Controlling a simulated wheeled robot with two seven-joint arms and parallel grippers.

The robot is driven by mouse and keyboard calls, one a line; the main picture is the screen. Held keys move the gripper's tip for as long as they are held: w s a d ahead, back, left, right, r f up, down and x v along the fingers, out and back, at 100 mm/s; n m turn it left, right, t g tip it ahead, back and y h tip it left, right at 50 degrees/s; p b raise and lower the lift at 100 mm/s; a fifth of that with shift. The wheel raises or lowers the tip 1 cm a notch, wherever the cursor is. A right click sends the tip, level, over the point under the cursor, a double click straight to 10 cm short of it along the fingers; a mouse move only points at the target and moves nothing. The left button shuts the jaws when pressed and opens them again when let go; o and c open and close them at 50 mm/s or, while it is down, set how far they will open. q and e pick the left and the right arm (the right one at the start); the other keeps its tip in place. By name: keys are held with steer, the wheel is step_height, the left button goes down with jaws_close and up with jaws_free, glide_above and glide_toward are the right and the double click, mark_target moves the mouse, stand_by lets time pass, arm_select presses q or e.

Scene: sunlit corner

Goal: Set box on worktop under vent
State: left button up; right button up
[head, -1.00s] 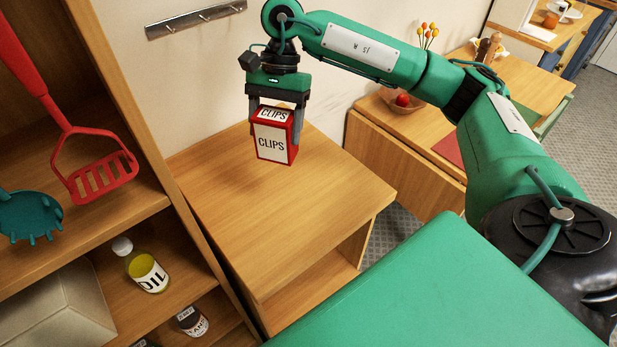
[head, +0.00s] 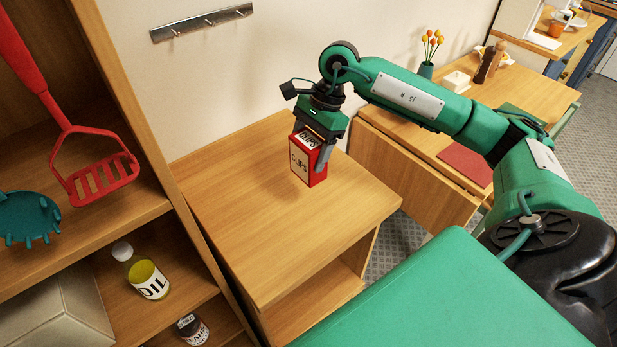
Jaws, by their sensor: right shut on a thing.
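A red and white box labelled CLIPS (head: 303,162) is held upright in my right gripper (head: 311,150), which is shut on it from above. The box is over the back right part of a wooden worktop (head: 255,235). I cannot tell for sure whether its bottom touches the wood. No vent shows in this view. My left gripper is not in view.
A hook rail (head: 202,22) is on the wall behind. Open shelves at left hold a red masher (head: 97,178), a teal utensil (head: 28,217) and an oil bottle (head: 146,276). A table (head: 405,128) with a vase (head: 426,70) stands at right. Most of the worktop is bare.

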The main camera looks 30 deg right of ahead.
mark_target(308, 169)
step_height(308, 169, down, 6)
steer(key=shift+f+p, duration=0.1)
steer(key=shift+p, duration=0.5)
step_height(308, 169, down, 3)
steer(key=shift+f+p, duration=0.1)
steer(key=shift+p, duration=0.45)
steer(key=shift+f, duration=0.4)
steer(key=shift+f, duration=0.1)
steer(key=shift+f, duration=0.15)
steer(key=o, duration=1.1)
